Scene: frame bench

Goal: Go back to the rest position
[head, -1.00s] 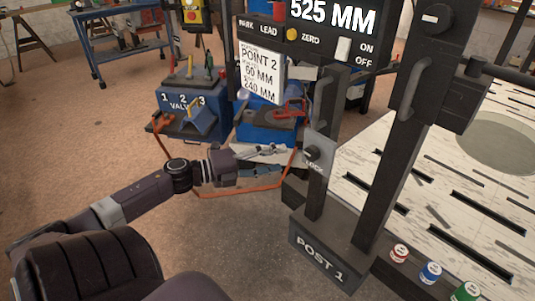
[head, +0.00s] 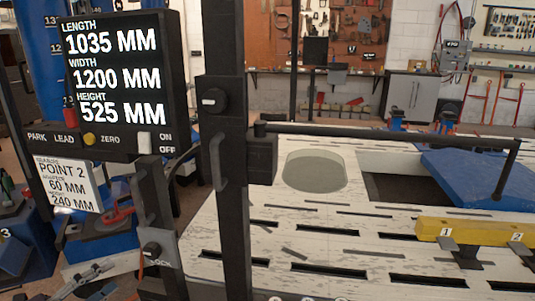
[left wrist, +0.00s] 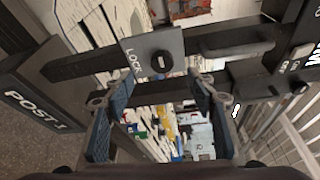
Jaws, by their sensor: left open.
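My left gripper (head: 88,284) shows at the lower left edge of the head view, with its arm mostly out of the picture. It is open. In the left wrist view its two blue-padded fingers (left wrist: 160,84) stand apart with nothing held between them. The lock plate (left wrist: 152,55) with its black knob is just beyond the fingertips in that view; I cannot tell how wide the gap is. The lock plate also shows in the head view (head: 152,254), right of the gripper. My right gripper is in neither view.
A black post (head: 232,150) with a horizontal bar (head: 390,132) stands by the slotted pale bench (head: 300,225). A measurement display (head: 118,75) and a "POINT 2" card (head: 66,185) are at left. A yellow numbered beam (head: 475,232) and blue panel (head: 480,175) lie at right.

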